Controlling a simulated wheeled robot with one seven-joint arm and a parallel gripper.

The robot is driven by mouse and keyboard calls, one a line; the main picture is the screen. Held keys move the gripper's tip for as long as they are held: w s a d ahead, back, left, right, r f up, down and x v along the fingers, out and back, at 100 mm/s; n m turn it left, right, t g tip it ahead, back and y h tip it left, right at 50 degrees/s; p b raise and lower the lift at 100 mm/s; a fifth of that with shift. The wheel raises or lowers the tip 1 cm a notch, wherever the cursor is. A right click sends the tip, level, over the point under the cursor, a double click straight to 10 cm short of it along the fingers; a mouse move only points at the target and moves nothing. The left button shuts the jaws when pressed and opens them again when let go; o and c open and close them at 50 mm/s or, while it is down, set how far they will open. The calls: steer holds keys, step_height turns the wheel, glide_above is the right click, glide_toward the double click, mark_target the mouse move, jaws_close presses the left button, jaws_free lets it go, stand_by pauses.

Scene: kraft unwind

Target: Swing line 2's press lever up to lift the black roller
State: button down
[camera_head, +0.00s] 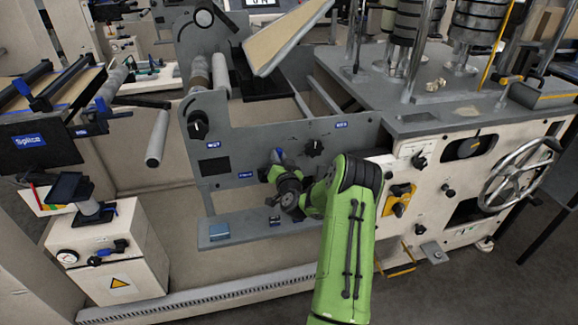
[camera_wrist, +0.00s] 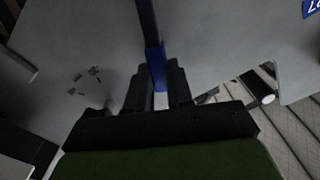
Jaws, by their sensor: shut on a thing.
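My gripper (camera_head: 279,168) is at the grey side plate of the machine, in the middle of the head view. In the wrist view my gripper (camera_wrist: 157,88) is shut on the blue grip of a thin dark lever (camera_wrist: 156,62). The lever's bar runs up and away from the fingers along the grey plate. In the head view only a small blue part (camera_head: 279,154) shows above the fingers. I cannot tell which roller the lever moves; no black roller can be made out beside it.
The grey side plate (camera_head: 235,140) carries black knobs (camera_head: 314,148) and small blue labels. A grey ledge (camera_head: 240,232) juts out below my gripper. A large handwheel (camera_head: 520,173) stands at the right. A splice table (camera_head: 45,140) with dark bars is at the left.

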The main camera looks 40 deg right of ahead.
steer(key=a+n, duration=0.1)
steer(key=w+a+n+b, duration=0.1)
steer(key=shift+w+a+r+n, duration=0.1)
steer(key=shift+w+r+n, duration=0.05)
steer(key=shift+r+n, duration=0.25)
steer(key=shift+w+a+n, duration=0.3)
steer(key=shift+a+n, duration=0.15)
steer(key=shift+n, duration=0.25)
steer(key=c, duration=1)
jaws_free()
steer(key=shift+a, duration=0.1)
